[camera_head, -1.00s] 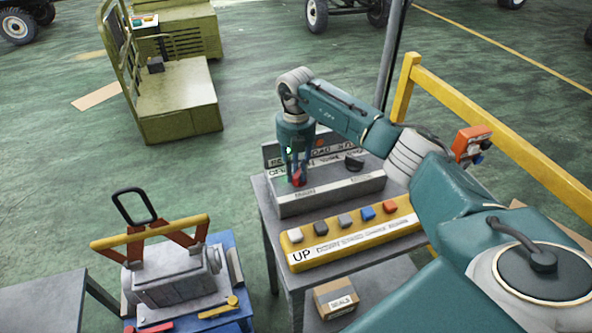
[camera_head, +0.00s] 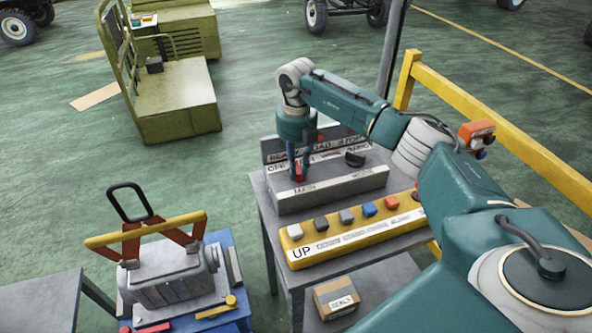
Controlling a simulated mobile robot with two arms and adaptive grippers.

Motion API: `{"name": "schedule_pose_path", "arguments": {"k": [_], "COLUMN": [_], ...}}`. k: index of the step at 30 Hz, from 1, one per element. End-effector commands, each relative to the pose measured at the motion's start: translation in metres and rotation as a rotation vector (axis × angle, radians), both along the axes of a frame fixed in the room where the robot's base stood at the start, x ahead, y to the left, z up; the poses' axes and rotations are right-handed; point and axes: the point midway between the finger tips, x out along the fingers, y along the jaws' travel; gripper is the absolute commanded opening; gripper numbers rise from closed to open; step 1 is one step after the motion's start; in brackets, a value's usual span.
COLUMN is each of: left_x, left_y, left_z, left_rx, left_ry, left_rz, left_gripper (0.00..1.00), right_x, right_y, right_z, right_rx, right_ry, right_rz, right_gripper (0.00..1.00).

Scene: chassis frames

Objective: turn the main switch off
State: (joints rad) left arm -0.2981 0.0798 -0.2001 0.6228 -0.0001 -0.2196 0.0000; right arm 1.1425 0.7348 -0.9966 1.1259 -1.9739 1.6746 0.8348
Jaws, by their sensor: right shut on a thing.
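The grey control box (camera_head: 340,186) stands on the table at centre, with the words MAIN and MODE on its front edge. The main switch (camera_head: 300,172) shows as a small red part above the word MAIN. My right gripper (camera_head: 299,174) points down from above and is shut on the main switch, with its fingers hiding much of it. A black knob (camera_head: 355,158) sits to the right, above the word MODE. The left gripper is not in view.
A yellow button strip (camera_head: 350,236) marked UP lies in front of the box. A lettered panel stands behind the box, partly hidden by my arm. A yellow rail (camera_head: 500,130) runs at the right. A grey motor-like unit (camera_head: 172,276) stands at lower left.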

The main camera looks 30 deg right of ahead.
Motion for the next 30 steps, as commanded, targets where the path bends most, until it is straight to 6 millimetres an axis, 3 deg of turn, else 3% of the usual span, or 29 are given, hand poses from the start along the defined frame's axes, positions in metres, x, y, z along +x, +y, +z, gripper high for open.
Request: {"name": "schedule_pose_path", "arguments": {"k": [12,30], "left_x": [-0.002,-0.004], "left_y": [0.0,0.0], "left_z": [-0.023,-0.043], "left_rx": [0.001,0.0], "left_ry": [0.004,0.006], "left_rz": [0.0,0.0], "left_gripper": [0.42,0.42], "right_x": [-0.002,-0.004], "right_y": [-0.003,-0.007], "right_z": [0.0,0.002], "right_rx": [-0.001,-0.001], "right_ry": [-0.006,-0.007], "right_rz": [0.394,0.922], "right_gripper": [0.0,0.0]}}
